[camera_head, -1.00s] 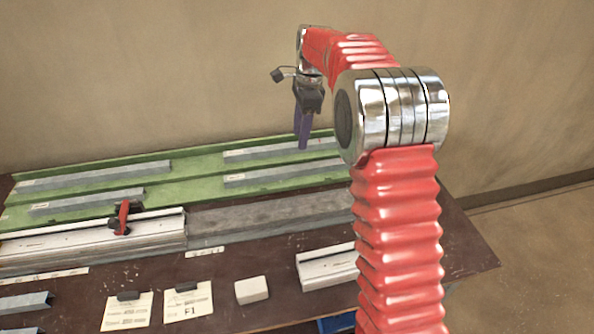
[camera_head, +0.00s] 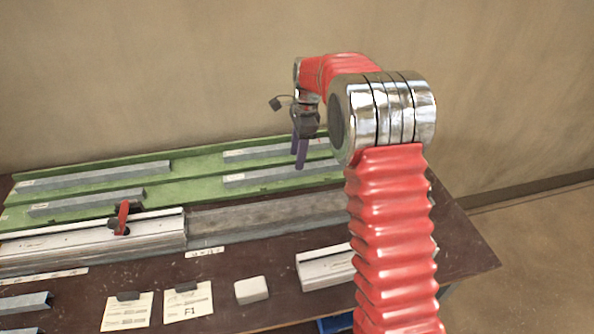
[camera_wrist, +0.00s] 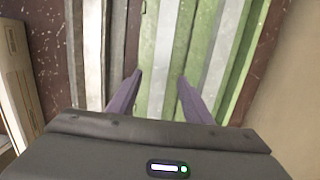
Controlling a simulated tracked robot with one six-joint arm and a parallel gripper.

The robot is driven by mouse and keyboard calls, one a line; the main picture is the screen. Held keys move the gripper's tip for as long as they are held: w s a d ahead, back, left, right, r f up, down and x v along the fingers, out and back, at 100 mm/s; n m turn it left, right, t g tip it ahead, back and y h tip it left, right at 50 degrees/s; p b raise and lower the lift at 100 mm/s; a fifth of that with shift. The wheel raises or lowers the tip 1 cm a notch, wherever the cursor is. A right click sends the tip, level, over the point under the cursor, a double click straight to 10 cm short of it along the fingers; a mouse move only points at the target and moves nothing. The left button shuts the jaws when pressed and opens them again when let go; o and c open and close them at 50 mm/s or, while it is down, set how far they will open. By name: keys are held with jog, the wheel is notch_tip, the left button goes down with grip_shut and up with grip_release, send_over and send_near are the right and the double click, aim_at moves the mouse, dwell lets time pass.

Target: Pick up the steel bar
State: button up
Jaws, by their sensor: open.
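Several grey metal bars lie in the green tray (camera_head: 185,186) at the back of the bench. At its right are a rear bar (camera_head: 275,151) and a front bar (camera_head: 262,175); I cannot tell which is the task's steel bar. My gripper (camera_head: 301,160) hangs above these right bars, its purple fingers pointing down. The gripper also shows in the wrist view (camera_wrist: 158,80), with fingers apart, nothing held. There a pale grey bar (camera_wrist: 158,60) runs between the fingers, below them, and another bar (camera_wrist: 222,50) lies to their right.
A rail with a red-handled clamp (camera_head: 122,216) stands in front of the tray, beside a long dark grey slab (camera_head: 260,214). A white block (camera_head: 251,290), a pale profile piece (camera_head: 325,268) and paper cards (camera_head: 188,303) lie nearer. A wall stands behind the bench.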

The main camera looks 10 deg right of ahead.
notch_tip(320, 180, down, 4)
jog(key=shift+f, duration=0.1)
dwell(0.6)
grip_shut()
dwell(0.4)
